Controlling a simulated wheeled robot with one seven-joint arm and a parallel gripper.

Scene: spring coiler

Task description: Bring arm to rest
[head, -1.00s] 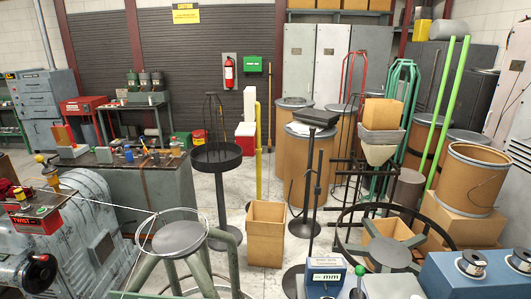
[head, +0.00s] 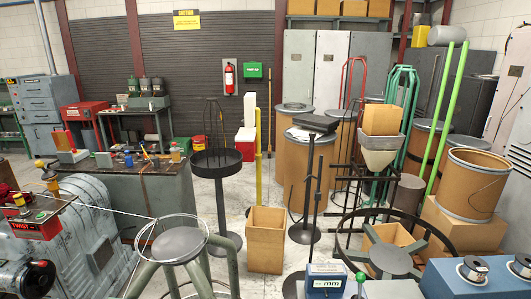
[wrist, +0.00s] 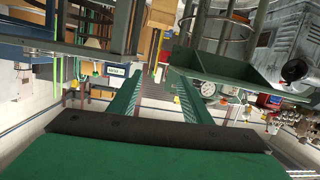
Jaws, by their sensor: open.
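My gripper (wrist: 160,88) shows in the wrist view as two green toothed fingers, set apart with a clear gap between them. It is open and nothing is between the fingers. The wrist view is upside down, with the room's floor things toward the top. My arm and gripper do not show in the head view, so their place relative to the machines there cannot be told.
A round stool (head: 180,243), an open cardboard box (head: 265,240) and a black dish stand (head: 216,160) stand ahead. A grey machine (head: 92,240) is at left, a blue winder bench (head: 450,278) at right. A green tray-like part (wrist: 235,85) lies near the fingers in the wrist view.

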